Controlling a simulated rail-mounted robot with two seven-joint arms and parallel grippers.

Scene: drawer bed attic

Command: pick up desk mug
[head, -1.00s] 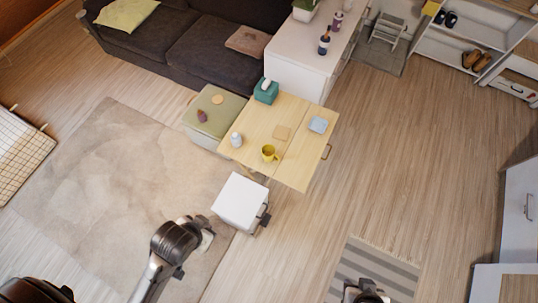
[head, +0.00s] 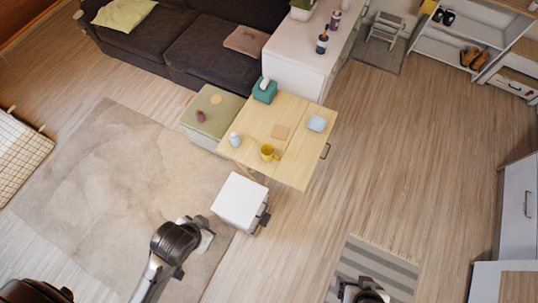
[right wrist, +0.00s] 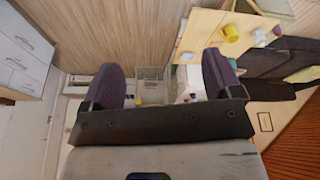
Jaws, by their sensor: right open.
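The desk mug (head: 268,152) is yellow and stands upright near the front edge of the light wooden table (head: 300,168). It also shows in the right wrist view, at the upper right (right wrist: 231,32). My right gripper (head: 362,292) is at the bottom edge of the head view, well apart from the table and mug. In the right wrist view its two dark fingers (right wrist: 161,75) are spread with nothing between them.
A white bottle (head: 235,140), a tan coaster (head: 280,132), a light blue item (head: 316,123) and a teal tissue box (head: 265,90) share the table. A white stool (head: 240,200) stands in front, a green ottoman (head: 208,105) at its left. Floor right of the table is clear.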

